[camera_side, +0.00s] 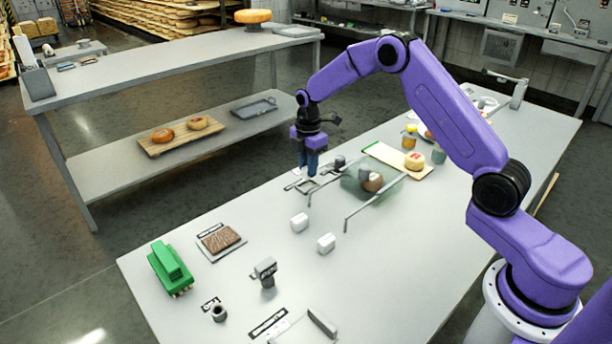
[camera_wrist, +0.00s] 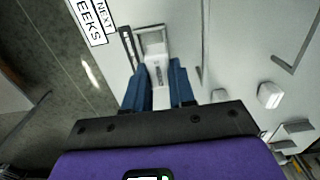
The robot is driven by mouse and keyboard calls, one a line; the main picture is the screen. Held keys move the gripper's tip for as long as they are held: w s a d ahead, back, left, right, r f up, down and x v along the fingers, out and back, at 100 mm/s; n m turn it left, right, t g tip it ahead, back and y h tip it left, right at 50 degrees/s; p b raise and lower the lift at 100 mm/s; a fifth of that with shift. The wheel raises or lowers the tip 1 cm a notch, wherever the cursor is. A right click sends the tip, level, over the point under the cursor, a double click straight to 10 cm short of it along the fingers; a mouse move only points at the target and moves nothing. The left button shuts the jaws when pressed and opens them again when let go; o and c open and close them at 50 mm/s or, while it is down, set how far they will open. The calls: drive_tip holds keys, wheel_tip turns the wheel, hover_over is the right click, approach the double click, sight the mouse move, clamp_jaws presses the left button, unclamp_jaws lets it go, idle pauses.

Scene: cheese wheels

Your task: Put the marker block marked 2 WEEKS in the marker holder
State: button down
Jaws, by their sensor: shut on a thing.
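My gripper (camera_side: 309,175) points down at the far edge of the table, its blue fingers closed on a small pale marker block. The block (camera_wrist: 158,73) shows between the fingertips in the wrist view with a dark mark I cannot read. The marker holder (camera_wrist: 153,40), a light piece beside a dark frame, lies just beyond the fingertips. I cannot tell whether the block touches it. Two other white blocks (camera_side: 299,222) (camera_side: 326,242) stand apart on the table.
A rail frame (camera_side: 347,222) stands right of my gripper, around a green see-through piece and a brown round thing. A green object (camera_side: 170,268), a brown slab (camera_side: 221,240) and a dark stamp (camera_side: 265,272) are at the front.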

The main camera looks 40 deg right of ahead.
sight(306, 176)
drive_tip(key=shift+w+f, duration=0.45)
drive_tip(key=shift+f, duration=1.6)
drive_tip(key=shift+f, duration=0.2)
drive_tip(key=c, duration=0.9)
unclamp_jaws()
drive_tip(key=shift+c, duration=0.2)
drive_tip(key=shift+r, duration=0.1)
